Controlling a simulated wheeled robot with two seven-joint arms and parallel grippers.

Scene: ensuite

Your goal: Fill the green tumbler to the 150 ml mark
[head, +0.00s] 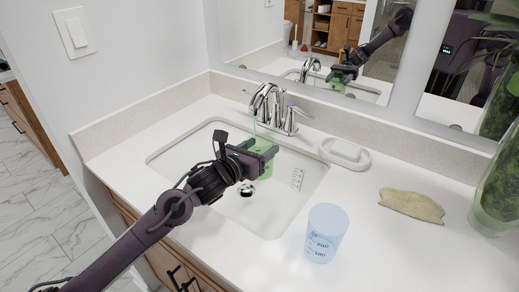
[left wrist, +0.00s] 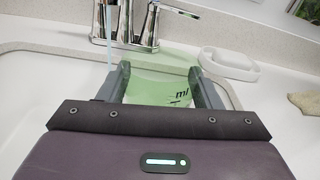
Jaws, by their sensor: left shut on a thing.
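The green tumbler (head: 262,147) is in my left gripper (head: 262,158), over the sink basin under the faucet. The fingers are shut on its sides. In the left wrist view the translucent green tumbler (left wrist: 160,88) sits between the fingers (left wrist: 160,90), with part of a dark "ml" marking showing. The chrome faucet (head: 263,98) has a thin bluish water stream (head: 254,126) coming from its spout. The stream also shows in the left wrist view (left wrist: 108,42), near the left finger; I cannot tell whether it enters the tumbler. The water level is unclear. My right gripper is not in view.
A blue marked tumbler (head: 321,232) stands on the counter right of the sink (head: 222,205). A white soap dish (head: 345,153), a tan cloth (head: 411,206) and a green vase (head: 497,205) are farther right. A mirror is behind. The front right counter is clear.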

